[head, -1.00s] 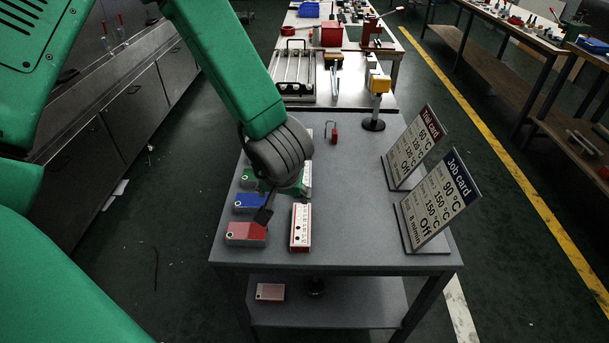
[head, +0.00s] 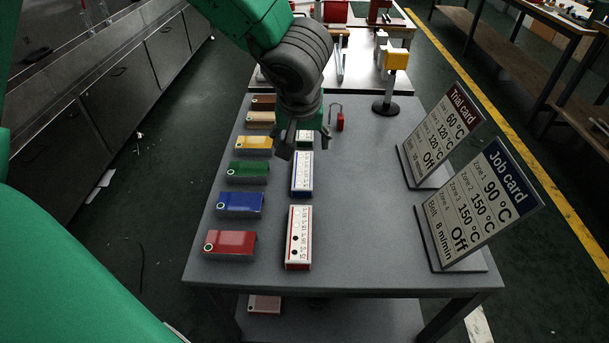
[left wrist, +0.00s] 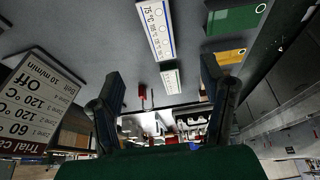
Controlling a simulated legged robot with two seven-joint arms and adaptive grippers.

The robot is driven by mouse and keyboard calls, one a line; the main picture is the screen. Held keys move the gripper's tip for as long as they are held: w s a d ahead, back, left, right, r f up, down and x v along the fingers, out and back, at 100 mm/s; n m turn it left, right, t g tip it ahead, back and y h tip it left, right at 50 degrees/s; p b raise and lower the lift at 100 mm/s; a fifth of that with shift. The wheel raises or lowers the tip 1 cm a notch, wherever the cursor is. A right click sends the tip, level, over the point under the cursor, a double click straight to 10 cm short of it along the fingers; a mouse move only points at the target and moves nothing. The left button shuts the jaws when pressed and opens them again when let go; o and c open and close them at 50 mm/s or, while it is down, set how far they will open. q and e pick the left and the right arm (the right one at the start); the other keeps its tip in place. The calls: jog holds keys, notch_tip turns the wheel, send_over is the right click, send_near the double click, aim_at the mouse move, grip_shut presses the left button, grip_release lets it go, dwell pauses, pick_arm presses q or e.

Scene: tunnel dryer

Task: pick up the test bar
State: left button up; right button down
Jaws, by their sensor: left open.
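Three white printed bars lie in a row on the grey table: a red-edged one (head: 298,238), a blue-edged one (head: 302,174) and a green-edged one (head: 305,138). No label tells me which is the test bar. My left gripper (head: 308,145) is open, pointing down over the far end of the row and partly hiding the green-edged bar. In the left wrist view, the green-edged bar (left wrist: 171,80) shows between the spread fingers, farther off and untouched. The blue-edged bar (left wrist: 155,30) is also there. My right gripper is out of view.
Red (head: 231,243), blue (head: 240,204), green (head: 248,171) and yellow (head: 255,143) blocks line the table's left side. A trial card (head: 440,135) and a job card (head: 485,205) stand at the right. A small red padlock-like item (head: 340,122) lies near the gripper. The table's middle right is clear.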

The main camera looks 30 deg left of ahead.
pick_arm(q)
jog(key=f, duration=0.1)
jog(key=b, duration=0.4)
send_near(304, 169)
jog(key=x, duration=0.2)
jog(key=a+x, duration=0.1)
jog(key=x, duration=0.1)
jog(key=shift+s+f, duration=0.1)
jog(key=shift+f, duration=0.25)
jog(key=shift+w+d+f, duration=0.2)
jog(key=shift+w+f, duration=0.05)
jog(key=shift+f, duration=0.2)
jog(key=b+x, duration=0.2)
jog(key=x, duration=0.2)
jog(key=shift+w+f, duration=0.2)
jog(key=shift+f, duration=0.1)
jog(key=shift+a, duration=0.15)
jog(key=shift+r, duration=0.1)
jog(key=shift+c, duration=1)
jog(key=c, duration=1.1)
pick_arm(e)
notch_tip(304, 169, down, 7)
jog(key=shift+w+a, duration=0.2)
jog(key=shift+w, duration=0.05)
